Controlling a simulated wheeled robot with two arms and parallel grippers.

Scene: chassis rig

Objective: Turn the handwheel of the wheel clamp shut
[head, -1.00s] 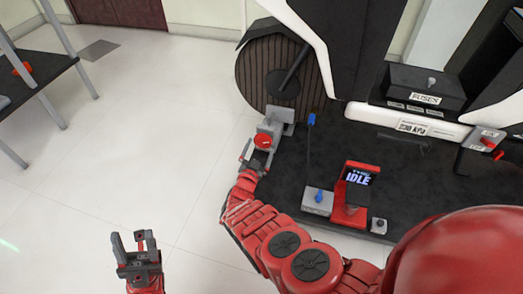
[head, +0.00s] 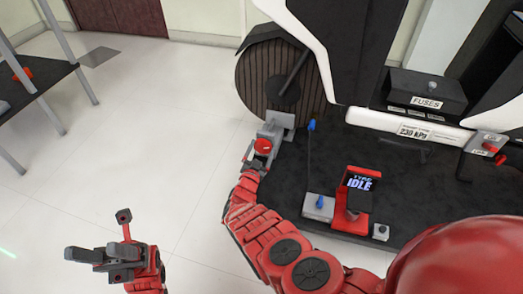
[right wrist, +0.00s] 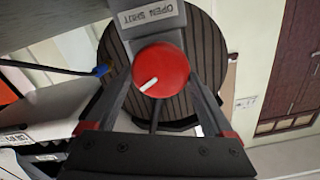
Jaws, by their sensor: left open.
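The wheel clamp (head: 275,131) is a grey block in front of the ribbed dark wheel. Its red round handwheel (right wrist: 161,71) shows in the right wrist view with a white mark pointing down-left. It also shows in the head view (head: 263,146). A plate reading OPEN SHUT (right wrist: 150,15) lies just above the handwheel and appears upside down. My right gripper (right wrist: 160,75) has one finger on each side of the handwheel, close against its rim, and appears shut on it. My left gripper (head: 97,235) is open and empty over the floor at the lower left.
The dark ribbed wheel (head: 255,85) stands behind the clamp. A blue-tipped lever (head: 311,126), a red stand with an IDLE screen (head: 359,183) and a fuse box (head: 428,91) are to the right. The floor at left is clear, with a table (head: 32,82) beyond.

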